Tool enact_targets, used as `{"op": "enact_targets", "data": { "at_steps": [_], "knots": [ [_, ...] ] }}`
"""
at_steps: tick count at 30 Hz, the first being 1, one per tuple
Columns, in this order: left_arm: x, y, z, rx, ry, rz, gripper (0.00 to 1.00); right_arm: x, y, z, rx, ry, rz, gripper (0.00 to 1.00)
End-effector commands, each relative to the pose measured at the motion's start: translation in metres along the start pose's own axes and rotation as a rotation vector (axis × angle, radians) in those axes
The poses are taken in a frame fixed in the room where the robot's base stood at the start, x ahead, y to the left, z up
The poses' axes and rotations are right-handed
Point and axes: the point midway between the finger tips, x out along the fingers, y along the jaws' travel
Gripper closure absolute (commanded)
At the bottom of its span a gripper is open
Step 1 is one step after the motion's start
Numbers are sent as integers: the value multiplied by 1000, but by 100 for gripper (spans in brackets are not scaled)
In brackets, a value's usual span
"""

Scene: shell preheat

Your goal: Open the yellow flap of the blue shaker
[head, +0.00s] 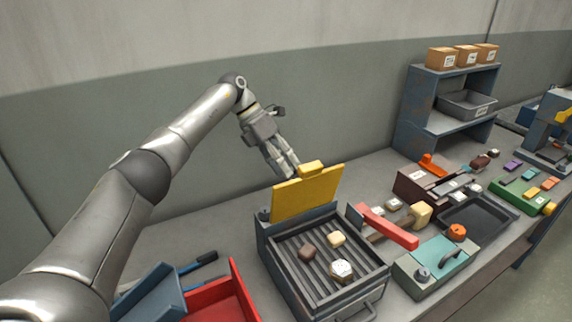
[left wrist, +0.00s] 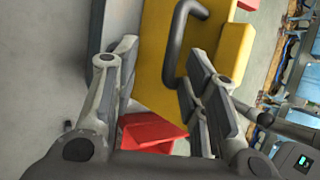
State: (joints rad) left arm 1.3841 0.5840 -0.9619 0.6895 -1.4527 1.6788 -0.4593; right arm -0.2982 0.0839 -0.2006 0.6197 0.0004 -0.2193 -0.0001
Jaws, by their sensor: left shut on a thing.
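The blue shaker (head: 265,238) stands on the bench in the head view, with a ribbed bed holding a few small lumps. Its yellow flap (head: 303,196) stands raised at the back edge, close to upright, and the bed is uncovered. My left gripper (head: 291,168) is at the flap's top edge, beside a yellow block there. In the left wrist view the flap (left wrist: 158,45) with a dark bar handle (left wrist: 170,55) lies between my fingers (left wrist: 165,95), which are shut on the flap. The exact contact is partly hidden. My right gripper is not in view.
A red bin (head: 236,283) and a blue tray (head: 155,293) stand left of the shaker. A red-handled tool (head: 388,230), a teal box (head: 435,263) and a black tray (head: 478,218) stand to the right. A shelf (head: 420,105) is at the back. The wall rises close behind.

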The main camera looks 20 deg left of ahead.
Motion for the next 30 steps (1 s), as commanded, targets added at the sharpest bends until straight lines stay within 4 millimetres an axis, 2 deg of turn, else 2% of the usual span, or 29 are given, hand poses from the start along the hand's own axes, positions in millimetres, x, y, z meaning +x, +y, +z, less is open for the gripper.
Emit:
{"op": "enact_targets", "data": {
  "at_steps": [12,19,30],
  "knots": [
    [-93,-6,-1,3,-11,2,66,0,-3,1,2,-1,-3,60],
    [-113,-8,-2,7,-11,-1,66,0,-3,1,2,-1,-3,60],
    [-117,-9,-2,8,-12,-1,66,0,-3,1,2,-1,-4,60]
  ]
}}
